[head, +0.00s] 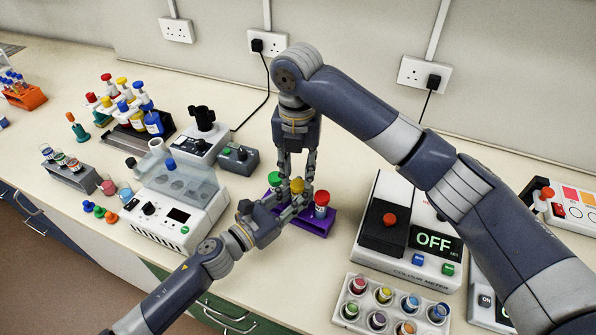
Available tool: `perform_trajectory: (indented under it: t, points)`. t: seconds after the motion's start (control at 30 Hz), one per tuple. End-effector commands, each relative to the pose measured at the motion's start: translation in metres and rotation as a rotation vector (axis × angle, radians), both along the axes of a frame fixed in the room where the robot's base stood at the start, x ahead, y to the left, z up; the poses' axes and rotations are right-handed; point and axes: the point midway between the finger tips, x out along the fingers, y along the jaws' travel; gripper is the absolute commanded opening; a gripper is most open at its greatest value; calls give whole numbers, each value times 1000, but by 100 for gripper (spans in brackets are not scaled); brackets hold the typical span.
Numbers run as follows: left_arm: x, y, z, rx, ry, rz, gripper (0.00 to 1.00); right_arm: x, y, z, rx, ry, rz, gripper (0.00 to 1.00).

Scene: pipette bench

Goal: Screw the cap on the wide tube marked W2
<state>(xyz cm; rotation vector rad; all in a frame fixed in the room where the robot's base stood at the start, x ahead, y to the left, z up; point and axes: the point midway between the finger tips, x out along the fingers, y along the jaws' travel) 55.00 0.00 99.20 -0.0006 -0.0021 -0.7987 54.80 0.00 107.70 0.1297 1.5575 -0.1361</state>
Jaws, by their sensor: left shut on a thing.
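A purple rack (316,226) stands mid-bench with tubes under green (274,179), yellow (297,185) and red (321,197) caps. I cannot read any W2 mark. My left gripper (293,204) reaches in from the left and is shut on the middle tube, just below the yellow cap; its fingers hide most of that tube. My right gripper (297,177) points straight down from above, with its fingers on either side of the yellow cap. Whether they press on the cap, I cannot tell.
A colour meter (411,273) reading OFF stands right of the rack. A white tray (340,318) of several small pots is in front. A white machine (190,232) with a clear cover stands left. Free bench lies between the rack and the colour meter.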

Motion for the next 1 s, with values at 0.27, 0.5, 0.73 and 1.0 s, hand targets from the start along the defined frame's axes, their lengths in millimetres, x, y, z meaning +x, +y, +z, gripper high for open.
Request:
perform_trajectory:
  t: [0.27, 0.5, 0.73, 1.0]
  points:
    - [0, 0, -1, 1, 1, 0, 0, 0, 1, 1, 2, -1, 1, 13]
    - [0, 0, -1, 1, 1, 1, 0, 0, 1, -1, 2, -1, 1, 13]
    - [0, 0, -1, 1, 1, 1, 0, 0, 1, -8, 2, -1, 0, 13]
    - [0, 0, -1, 1, 1, 1, 0, 1, 0, -16, 1, -1, 0, 13]
